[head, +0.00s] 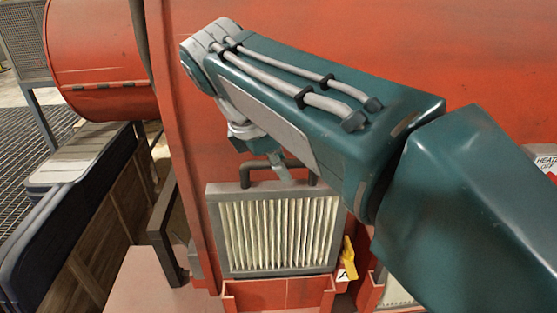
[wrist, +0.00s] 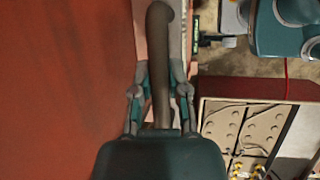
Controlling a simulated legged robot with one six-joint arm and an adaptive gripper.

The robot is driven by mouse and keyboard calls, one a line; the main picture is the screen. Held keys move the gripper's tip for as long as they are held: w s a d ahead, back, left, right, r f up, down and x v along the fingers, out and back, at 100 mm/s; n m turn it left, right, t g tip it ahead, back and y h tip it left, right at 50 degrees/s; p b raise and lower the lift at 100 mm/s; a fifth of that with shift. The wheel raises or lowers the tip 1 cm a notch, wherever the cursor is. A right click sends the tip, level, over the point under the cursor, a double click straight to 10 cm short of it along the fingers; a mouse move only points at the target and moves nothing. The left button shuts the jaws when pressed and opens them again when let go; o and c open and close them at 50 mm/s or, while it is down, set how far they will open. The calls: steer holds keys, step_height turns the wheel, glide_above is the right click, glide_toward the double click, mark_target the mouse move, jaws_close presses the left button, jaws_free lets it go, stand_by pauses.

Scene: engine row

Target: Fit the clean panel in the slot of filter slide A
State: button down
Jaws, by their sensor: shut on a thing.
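The clean panel (head: 272,232) has pale cream pleats in a grey frame and a dark handle (head: 249,172) on top. It stands upright against the red engine wall. My gripper (head: 277,160) is shut on the handle, partly hidden behind my arm. In the wrist view the dark handle (wrist: 159,45) runs between the fingers of my gripper (wrist: 160,88). Filter slide A (head: 278,296) is a red holder directly below the panel, with a white "A" tag (head: 346,272) at its right. The panel's lower edge is at the holder's top; I cannot tell whether it is inside.
A yellow tab (head: 349,251) stands beside the panel's lower right corner. Another red holder (head: 369,293) with a pale panel shows partly at right. A dark-topped bench (head: 70,190) and a red drum (head: 98,55) are at left. My arm covers much of the right.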

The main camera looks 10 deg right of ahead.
mark_target(279, 185)
steer(key=shift+a+f, duration=0.15)
steer(key=shift+f, duration=2.45)
